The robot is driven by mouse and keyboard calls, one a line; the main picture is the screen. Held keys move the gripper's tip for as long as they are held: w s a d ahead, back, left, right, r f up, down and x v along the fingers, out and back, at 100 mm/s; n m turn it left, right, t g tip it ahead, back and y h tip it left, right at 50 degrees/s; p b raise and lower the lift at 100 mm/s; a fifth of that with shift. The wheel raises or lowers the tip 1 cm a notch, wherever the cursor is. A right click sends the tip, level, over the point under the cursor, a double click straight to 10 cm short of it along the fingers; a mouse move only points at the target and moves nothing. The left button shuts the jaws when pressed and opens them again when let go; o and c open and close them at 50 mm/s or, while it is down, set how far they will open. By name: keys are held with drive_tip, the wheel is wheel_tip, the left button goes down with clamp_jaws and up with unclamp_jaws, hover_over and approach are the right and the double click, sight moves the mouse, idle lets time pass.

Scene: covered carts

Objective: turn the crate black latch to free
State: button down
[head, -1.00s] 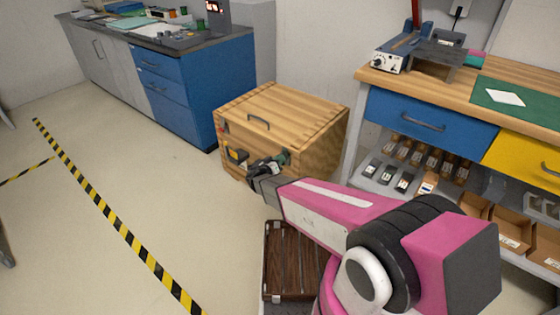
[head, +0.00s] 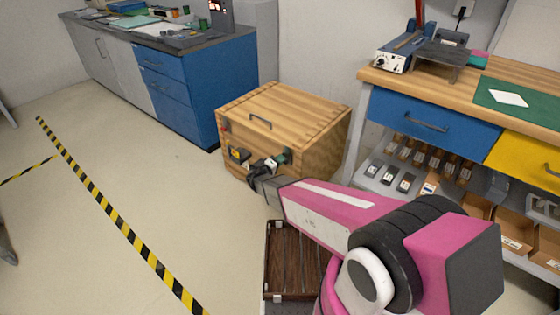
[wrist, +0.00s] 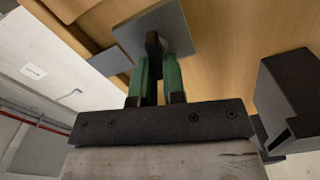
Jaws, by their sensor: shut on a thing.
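The wooden crate (head: 300,108) stands on the floor with its lid down and a dark handle on top. My gripper (head: 279,160) is at the crate's front face. In the wrist view, the green fingers of my gripper (wrist: 158,75) are closed on the narrow black latch (wrist: 152,43), which stands out from a dark grey plate (wrist: 178,28) on the wooden face. The fingers cover part of the latch. In the head view the gripper hides most of it, so its exact turn is hard to tell.
A black fitting with a yellow label (head: 238,155) sits on the crate front, left of my gripper. A dark block (wrist: 288,95) is close on the right in the wrist view. A workbench (head: 432,82) stands right of the crate, blue cabinets (head: 180,95) behind left.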

drive_tip(key=shift+f+n, duration=0.1)
drive_tip(key=shift+n, duration=0.5)
drive_tip(key=c, duration=1.2)
unclamp_jaws()
drive_tip(key=v, duration=1)
drive_tip(key=shift+s+a, duration=0.25)
drive_tip(key=shift+a, duration=0.05)
